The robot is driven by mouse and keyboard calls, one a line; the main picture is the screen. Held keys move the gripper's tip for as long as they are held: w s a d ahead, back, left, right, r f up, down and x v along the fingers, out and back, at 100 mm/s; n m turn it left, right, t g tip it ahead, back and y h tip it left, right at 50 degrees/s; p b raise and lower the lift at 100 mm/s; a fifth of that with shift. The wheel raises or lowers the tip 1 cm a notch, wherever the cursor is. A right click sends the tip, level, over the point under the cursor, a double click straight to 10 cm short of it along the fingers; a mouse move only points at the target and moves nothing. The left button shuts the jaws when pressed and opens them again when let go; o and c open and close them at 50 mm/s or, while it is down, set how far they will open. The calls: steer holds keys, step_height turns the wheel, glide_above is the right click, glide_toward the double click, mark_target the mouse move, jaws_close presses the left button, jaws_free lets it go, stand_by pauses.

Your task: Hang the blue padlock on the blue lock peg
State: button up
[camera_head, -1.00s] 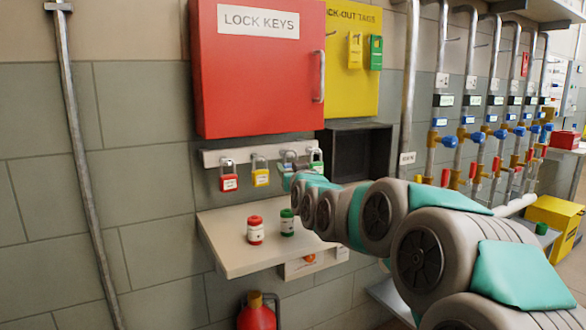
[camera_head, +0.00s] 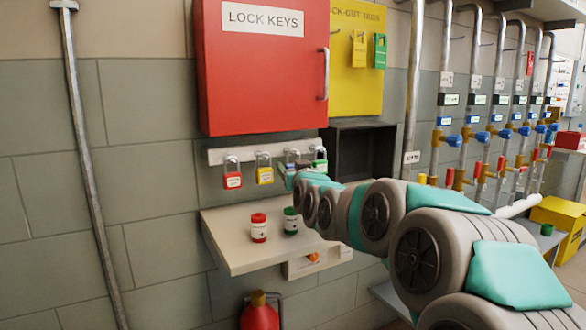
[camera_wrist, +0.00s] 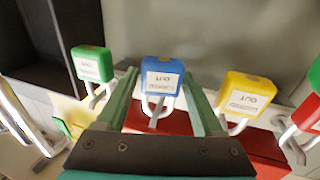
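The blue padlock (camera_wrist: 162,78) hangs at the peg rail between the green and yellow padlocks in the wrist view, its shackle around or beside a peg; which is not clear. My gripper (camera_wrist: 160,76) has one finger on each side of it. A narrow gap shows at the left finger, so the fingers look open around the padlock. The blue peg itself is not clearly seen.
Red (camera_head: 232,180), yellow (camera_head: 264,175) and green (camera_head: 320,162) padlocks hang along the rail. A red cabinet (camera_head: 260,85) is above, a dark open box (camera_head: 365,152) at right.

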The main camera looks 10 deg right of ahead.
steer(key=shift+o, duration=1.2)
steer(key=shift+s, duration=0.1)
